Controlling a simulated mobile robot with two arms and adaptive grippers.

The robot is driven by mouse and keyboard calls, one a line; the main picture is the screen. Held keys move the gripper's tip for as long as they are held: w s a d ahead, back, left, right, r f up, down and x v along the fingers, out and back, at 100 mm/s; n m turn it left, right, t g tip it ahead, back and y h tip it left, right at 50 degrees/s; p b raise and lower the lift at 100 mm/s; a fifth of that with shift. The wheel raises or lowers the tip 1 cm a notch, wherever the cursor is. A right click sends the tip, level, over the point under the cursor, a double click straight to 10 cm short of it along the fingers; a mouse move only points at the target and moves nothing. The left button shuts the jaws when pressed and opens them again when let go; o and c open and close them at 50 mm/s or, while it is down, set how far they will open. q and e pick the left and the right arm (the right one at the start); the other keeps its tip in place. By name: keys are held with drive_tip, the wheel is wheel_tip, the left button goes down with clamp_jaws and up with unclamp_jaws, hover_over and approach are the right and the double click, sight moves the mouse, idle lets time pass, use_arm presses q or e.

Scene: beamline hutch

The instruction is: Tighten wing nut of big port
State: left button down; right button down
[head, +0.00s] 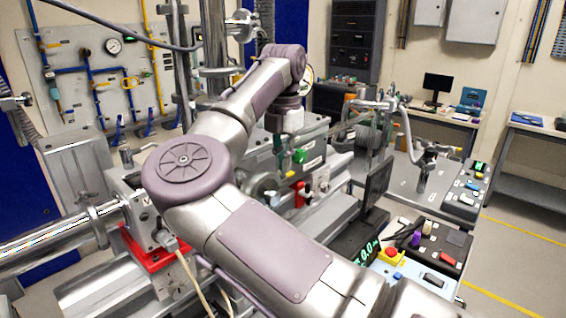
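My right arm crosses the middle of the view from the lower right. Its wrist bends down at the centre, and my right gripper (284,122) points down over the grey beamline equipment. Its fingers are too small and too hidden to tell whether they are open. My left gripper is not in view. A clamp (100,226) sits around the steel pipe at the left. Another clamp-like fitting (241,25) is beside the vertical steel pipe (213,50) at the top. I cannot tell which port is the big one, and no wing nut shows clearly. My arm hides part of the equipment.
A green knob (300,156) and a red part (299,195) are close below the wrist. A dark monitor (377,190) and control boxes (437,245) stand to the right. A gauge panel (95,85) is behind at the left. Open floor lies at the far right.

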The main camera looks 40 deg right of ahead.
drive_tip(key=m, duration=0.4)
drive_tip(key=shift+r+m, duration=0.1)
drive_tip(key=shift+m, duration=0.2)
drive_tip(key=shift+s+m, duration=0.15)
drive_tip(key=shift+m, duration=1.75)
drive_tip(key=c, duration=1.6)
unclamp_jaws()
drive_tip(key=shift+c, duration=0.2)
wheel_tip(320, 180, up, 12)
